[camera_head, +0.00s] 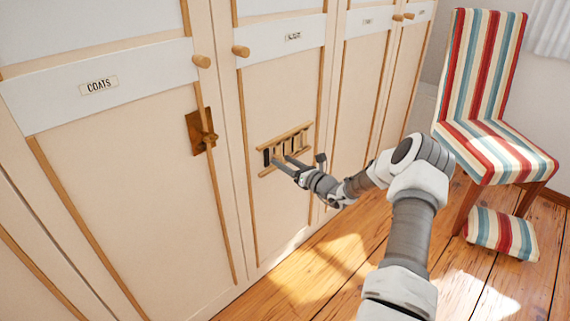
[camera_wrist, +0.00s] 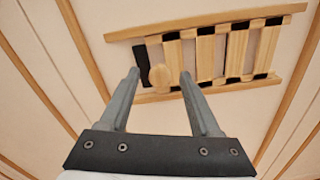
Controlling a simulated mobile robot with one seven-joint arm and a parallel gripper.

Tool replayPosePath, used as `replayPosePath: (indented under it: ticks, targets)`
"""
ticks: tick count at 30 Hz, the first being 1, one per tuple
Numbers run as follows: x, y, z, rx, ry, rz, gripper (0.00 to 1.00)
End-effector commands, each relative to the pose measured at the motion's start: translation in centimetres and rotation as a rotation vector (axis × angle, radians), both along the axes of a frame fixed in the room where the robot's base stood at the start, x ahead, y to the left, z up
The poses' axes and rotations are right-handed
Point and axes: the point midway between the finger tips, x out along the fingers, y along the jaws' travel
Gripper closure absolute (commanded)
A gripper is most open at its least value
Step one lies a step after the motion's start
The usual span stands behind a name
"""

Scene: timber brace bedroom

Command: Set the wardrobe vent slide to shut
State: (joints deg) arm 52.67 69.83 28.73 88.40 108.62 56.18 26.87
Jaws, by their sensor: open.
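The wardrobe vent (camera_head: 297,131) is a small wooden grille on the second door from the left, with upright slats between two rails. It also shows in the wrist view (camera_wrist: 205,24). A tall dark opening (camera_wrist: 141,63) shows at its left end, with small dark patches at the rails between slats. A round wooden knob (camera_wrist: 160,77) stands near the left end. My gripper (camera_head: 282,161) is at the vent, open, with its fingers either side of the knob in the wrist view (camera_wrist: 159,75). I cannot tell whether either finger touches it.
A brown latch plate (camera_head: 201,131) sits on the COATS door to the left. Round door knobs (camera_head: 241,51) stick out above. The wooden floor (camera_head: 310,280) before the doors is clear.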

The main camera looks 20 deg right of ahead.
Motion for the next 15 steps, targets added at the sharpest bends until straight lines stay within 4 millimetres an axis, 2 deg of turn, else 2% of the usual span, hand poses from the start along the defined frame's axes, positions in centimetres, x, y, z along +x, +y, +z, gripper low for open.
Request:
replayPosePath:
  ticks: [3, 13, 15]
  targets:
    - [-0.01, 0.01, 0.00, 0.000, 0.000, 0.000, 0.38]
    - [-0.05, 0.01, 0.00, -0.001, -0.001, 0.001, 0.97]
    - [-0.05, 0.01, 0.00, -0.001, 0.000, 0.001, 1.00]
